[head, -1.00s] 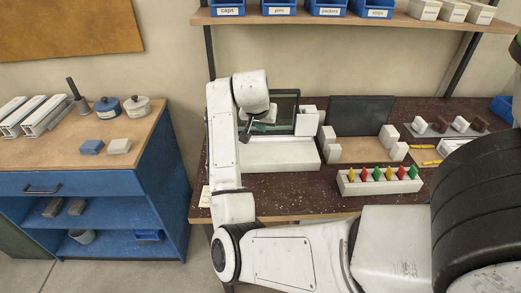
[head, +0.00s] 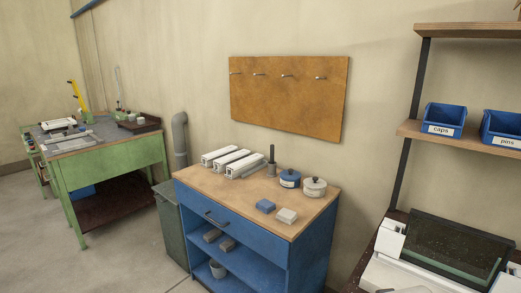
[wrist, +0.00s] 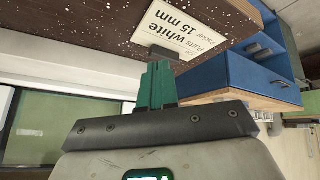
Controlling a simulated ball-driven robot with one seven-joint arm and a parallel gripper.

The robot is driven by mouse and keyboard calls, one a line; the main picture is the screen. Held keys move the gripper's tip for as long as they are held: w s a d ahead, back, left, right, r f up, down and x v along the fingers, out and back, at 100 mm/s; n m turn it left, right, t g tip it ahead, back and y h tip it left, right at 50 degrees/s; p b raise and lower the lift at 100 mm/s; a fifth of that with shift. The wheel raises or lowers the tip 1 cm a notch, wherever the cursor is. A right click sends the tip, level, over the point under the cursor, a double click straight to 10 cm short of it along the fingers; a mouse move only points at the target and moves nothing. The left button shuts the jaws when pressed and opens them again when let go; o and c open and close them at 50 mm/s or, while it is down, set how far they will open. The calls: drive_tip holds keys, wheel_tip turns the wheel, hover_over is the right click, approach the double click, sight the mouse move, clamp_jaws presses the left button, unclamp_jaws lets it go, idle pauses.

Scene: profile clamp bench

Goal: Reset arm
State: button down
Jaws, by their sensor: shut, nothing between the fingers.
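My arm does not clearly show in the head view. In the wrist view my gripper (wrist: 157,84) has its green fingers together, with nothing held between them. Beyond the fingertips is a white card (wrist: 180,32) with printed text, "Parts white" and "15 mm", on the edge of the dark speckled bench (wrist: 100,22). I cannot tell whether the fingertips touch the card or are just in front of it.
A blue cabinet (head: 235,233) with a wooden top stands in the middle, also at right in the wrist view (wrist: 250,68). A green bench (head: 110,165) stands at far left. A glass-fronted fixture (head: 455,248) is at lower right. Floor shows at lower left.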

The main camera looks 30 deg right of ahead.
drive_tip(key=s+a+f+n+y, duration=0.3)
drive_tip(key=a, duration=0.6)
drive_tip(key=s+a+f+n+y, duration=0.2)
drive_tip(key=s+a+f+n, duration=0.15)
drive_tip(key=a, duration=0.55)
drive_tip(key=s+d+f+m+g, duration=0.1)
drive_tip(key=s+f+g, duration=0.3)
drive_tip(key=s, duration=0.6)
drive_tip(key=shift+s+f, duration=0.35)
drive_tip(key=shift+f, duration=0.35)
